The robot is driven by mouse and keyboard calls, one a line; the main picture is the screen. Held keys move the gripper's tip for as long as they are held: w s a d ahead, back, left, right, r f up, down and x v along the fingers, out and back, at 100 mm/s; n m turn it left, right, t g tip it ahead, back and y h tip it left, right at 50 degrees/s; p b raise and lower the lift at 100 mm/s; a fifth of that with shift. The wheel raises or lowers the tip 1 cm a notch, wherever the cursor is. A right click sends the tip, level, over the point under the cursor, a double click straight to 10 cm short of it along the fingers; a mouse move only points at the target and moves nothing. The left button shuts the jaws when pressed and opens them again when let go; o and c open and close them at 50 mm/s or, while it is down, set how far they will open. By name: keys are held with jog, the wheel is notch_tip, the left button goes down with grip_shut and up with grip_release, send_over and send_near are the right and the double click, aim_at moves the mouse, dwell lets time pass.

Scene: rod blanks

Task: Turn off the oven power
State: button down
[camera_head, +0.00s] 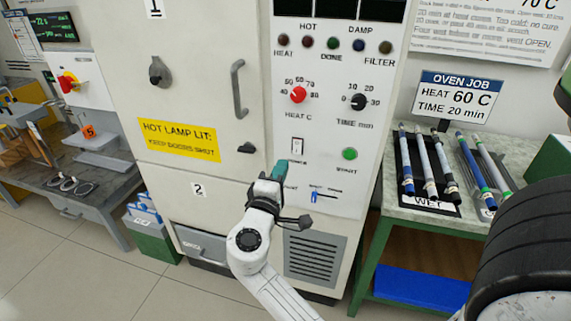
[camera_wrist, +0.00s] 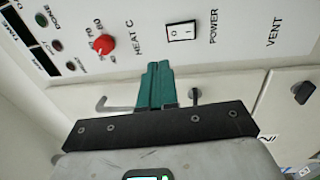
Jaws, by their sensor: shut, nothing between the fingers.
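The oven (camera_head: 348,193) is a tall off-white cabinet with a control panel. Its power switch (camera_head: 297,146) is a small white rocker in a dark frame, below the red heat dial. In the wrist view the rocker (camera_wrist: 181,33) sits beside the word POWER; which side is pressed I cannot tell. My gripper (camera_head: 279,168) is shut and empty, its teal fingertips just below and left of the switch in the head view.
The red heat dial (camera_head: 298,95), black time dial (camera_head: 358,102), green start button (camera_head: 349,154) and blue vent slider (camera_head: 314,196) share the panel. Door handles (camera_head: 239,89) stick out at left. A bench with rods on a rack (camera_head: 431,206) stands at right.

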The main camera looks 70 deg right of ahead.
jog(key=shift+s+a+r, duration=0.1)
jog(key=shift+a+r, duration=0.1)
jog(key=shift+a, duration=1.3)
jog(key=s+a+f+m+y, duration=0.1)
jog(key=s+f+y, duration=0.15)
jog(key=f, duration=0.25)
jog(key=s+a+f+m+y, duration=0.1)
jog(key=s+a+f+y, duration=0.1)
jog(key=f+y, duration=0.3)
jog(key=s+a+f+y, duration=0.3)
jog(key=a+f+y, duration=0.3)
jog(key=a, duration=0.3)
jog(key=s+a+f+y, duration=0.4)
jog(key=a+f, duration=0.4)
jog(key=a, duration=0.2)
jog(key=shift+s+f+n+y, duration=0.25)
jog(key=shift+n+y, duration=0.15)
jog(key=shift+y, duration=0.45)
jog(key=shift+a, duration=0.1)
